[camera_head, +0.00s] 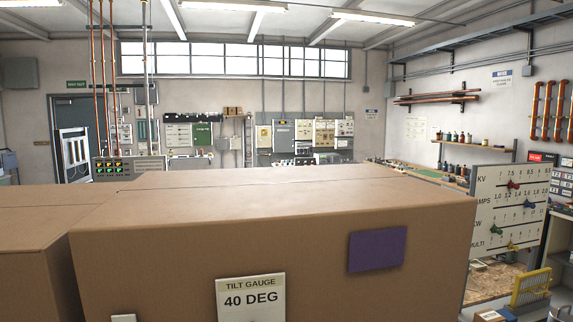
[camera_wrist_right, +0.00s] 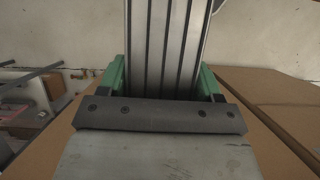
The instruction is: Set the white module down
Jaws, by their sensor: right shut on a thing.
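In the right wrist view, my right gripper (camera_wrist_right: 162,82) has a green finger on each side of a pale grey-white, ribbed block (camera_wrist_right: 165,38) and is shut on it. The block has dark upright grooves and runs out of the top of the picture; I take it to be the white module. Its far end and what lies under it are hidden. In the head view neither gripper nor the module shows; a large cardboard box fills the foreground.
The cardboard box (camera_head: 270,225) carries a tilt gauge label (camera_head: 250,298) and a purple patch (camera_head: 377,249). Another box (camera_head: 30,245) stands at left. At right are a slider panel (camera_head: 508,205) and a yellow rack (camera_head: 530,286). Brown board surfaces (camera_wrist_right: 270,95) flank the right gripper.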

